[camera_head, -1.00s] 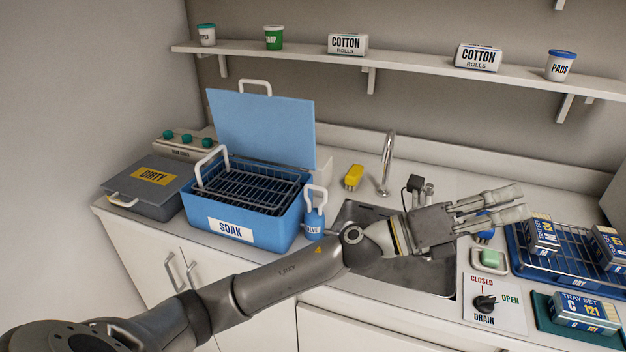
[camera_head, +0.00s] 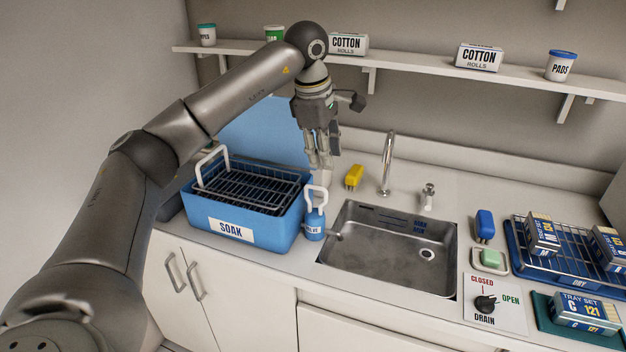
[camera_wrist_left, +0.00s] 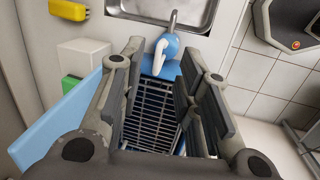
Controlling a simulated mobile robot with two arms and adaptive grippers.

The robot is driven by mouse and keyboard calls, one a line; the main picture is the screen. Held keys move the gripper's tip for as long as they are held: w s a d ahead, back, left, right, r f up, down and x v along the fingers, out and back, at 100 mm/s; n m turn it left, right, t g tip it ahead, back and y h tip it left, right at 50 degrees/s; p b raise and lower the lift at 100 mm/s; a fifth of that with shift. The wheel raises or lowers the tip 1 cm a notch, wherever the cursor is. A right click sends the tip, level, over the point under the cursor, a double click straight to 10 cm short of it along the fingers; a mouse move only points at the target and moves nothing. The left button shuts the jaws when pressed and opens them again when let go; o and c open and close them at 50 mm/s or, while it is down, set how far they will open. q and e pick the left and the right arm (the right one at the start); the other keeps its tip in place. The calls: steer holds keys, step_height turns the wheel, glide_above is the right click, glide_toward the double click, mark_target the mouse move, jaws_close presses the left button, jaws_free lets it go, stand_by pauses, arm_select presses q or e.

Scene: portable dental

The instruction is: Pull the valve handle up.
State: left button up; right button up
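The valve (camera_head: 315,224) is a small blue cylinder at the right front corner of the blue SOAK bin, by the sink's left edge. Its white loop handle (camera_head: 311,190) stands on top. My left gripper (camera_head: 321,160) points down above the handle in the head view. In the left wrist view the gripper (camera_wrist_left: 158,68) is open and empty, its fingers well apart. The valve (camera_wrist_left: 171,44) and its white handle (camera_wrist_left: 159,53) show beyond the gap between the fingertips, with no visible contact. My right gripper is not in view.
The SOAK bin (camera_head: 268,235) holds a dark wire rack (camera_head: 250,188), and its raised blue lid (camera_head: 262,130) stands behind. A steel sink (camera_head: 385,252) with a faucet (camera_head: 387,165) lies to the right. A yellow object (camera_head: 354,176) sits behind the valve. A shelf (camera_head: 410,66) runs above.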

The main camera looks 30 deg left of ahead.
mark_target(314, 186)
arm_select(q)
steer(key=shift+y, duration=0.4)
steer(key=a+f, duration=0.1)
steer(key=f, duration=0.2)
steer(key=a+f+p, duration=0.1)
steer(key=f, duration=0.2)
steer(key=w+a+f, duration=0.1)
steer(key=f, duration=0.2)
steer(key=shift+a+f+p, duration=0.1)
steer(key=shift+a+p, duration=0.15)
steer(key=shift+p, duration=0.1)
steer(key=shift+c, duration=0.3)
jaws_close()
